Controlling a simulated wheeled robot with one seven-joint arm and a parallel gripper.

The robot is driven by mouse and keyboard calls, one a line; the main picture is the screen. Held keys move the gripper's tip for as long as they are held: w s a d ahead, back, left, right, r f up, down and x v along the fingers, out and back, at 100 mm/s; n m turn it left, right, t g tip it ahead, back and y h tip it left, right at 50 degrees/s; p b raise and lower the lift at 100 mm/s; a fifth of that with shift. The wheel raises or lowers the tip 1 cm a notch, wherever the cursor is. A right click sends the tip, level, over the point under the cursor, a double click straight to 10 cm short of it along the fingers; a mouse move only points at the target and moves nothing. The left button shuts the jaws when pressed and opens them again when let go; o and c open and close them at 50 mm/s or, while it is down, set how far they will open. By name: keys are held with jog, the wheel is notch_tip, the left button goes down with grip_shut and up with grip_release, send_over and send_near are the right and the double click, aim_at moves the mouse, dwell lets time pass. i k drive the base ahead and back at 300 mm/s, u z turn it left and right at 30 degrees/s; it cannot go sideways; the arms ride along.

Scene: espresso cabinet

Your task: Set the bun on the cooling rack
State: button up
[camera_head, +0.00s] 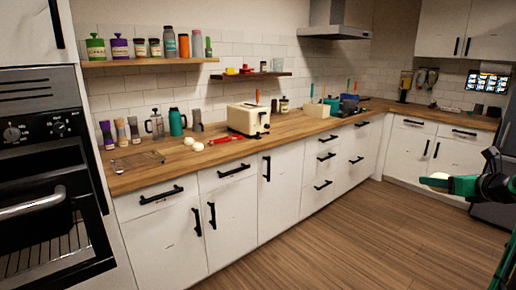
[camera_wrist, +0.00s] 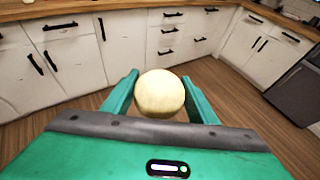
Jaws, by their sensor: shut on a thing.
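The bun (camera_wrist: 159,93) is pale, round and cream-coloured, and sits between the two green fingers of my gripper (camera_wrist: 160,98) in the wrist view. My gripper is shut on it. In the head view the bun (camera_head: 437,180) shows small at the far right, held out by my gripper (camera_head: 440,183) over the open floor, well away from the counter. The cooling rack (camera_head: 137,162) is a thin wire grid lying flat near the left end of the wooden counter. Nothing shows on top of it.
Two pale round things (camera_head: 193,144) lie on the counter right of the rack, near a teal flask (camera_head: 177,122) and red-handled utensils (camera_head: 230,139). A cream toaster (camera_head: 248,119) stands further right. Spice jars (camera_head: 121,131) stand behind the rack. The oven (camera_head: 45,180) is at the left. The floor is clear.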

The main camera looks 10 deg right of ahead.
aim_at(127, 162)
jog(key=z, duration=0.05)
jog(key=i, duration=1.55)
jog(key=u, duration=2.2)
jog(key=i, duration=1.05)
jog(key=z, duration=0.05)
